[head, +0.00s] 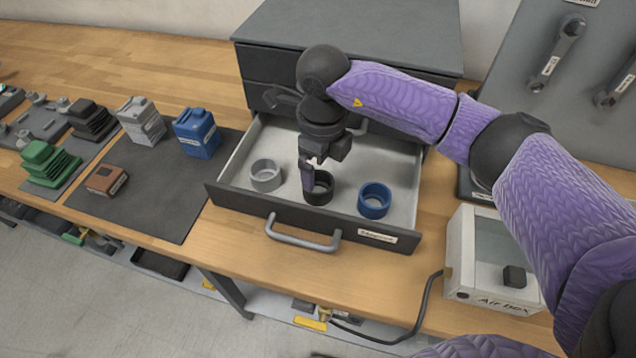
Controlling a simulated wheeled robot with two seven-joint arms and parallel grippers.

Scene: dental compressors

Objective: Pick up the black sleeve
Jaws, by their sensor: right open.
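The black sleeve (320,190) is a short dark ring standing in the open drawer (312,213), between a grey sleeve (266,175) on its left and a blue sleeve (374,201) on its right. My right gripper (313,184) points down at the black sleeve, with a finger at its left side and partly in front of it. The jaws are open. Whether a finger touches the sleeve or reaches inside it cannot be told. My left gripper is not in view.
The drawer has raised walls and a front handle (303,240). A white air box (490,265) stands at right. A dark mat (150,205) at left holds a blue canister (196,133), a grey canister (142,120) and a brown block (106,180).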

